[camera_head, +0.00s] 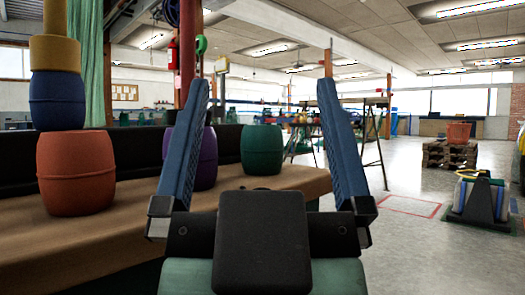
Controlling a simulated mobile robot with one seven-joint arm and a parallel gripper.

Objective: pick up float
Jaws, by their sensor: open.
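Several barrel-shaped objects that look like floats stand on a brown-topped bench (130,215) at the left. A green one (262,150) stands upright and shows between my fingers, beyond them. A purple one (208,160) is partly hidden behind my left finger. A large orange one (76,174) stands nearer, at the left, with a dark blue one (57,101) above it and a tan stepped piece (55,50) on top. I cannot tell which one is the task's float. My gripper (262,82) has two blue fingers, wide apart, with nothing held between them.
A dark backrest (135,150) runs behind the bench. A red post (190,60) rises behind the left finger. Trestle legs (375,150) stand beyond the right finger. A wooden pallet stack (450,154) bears an orange bucket (459,132). Grey floor (400,250) is open at right.

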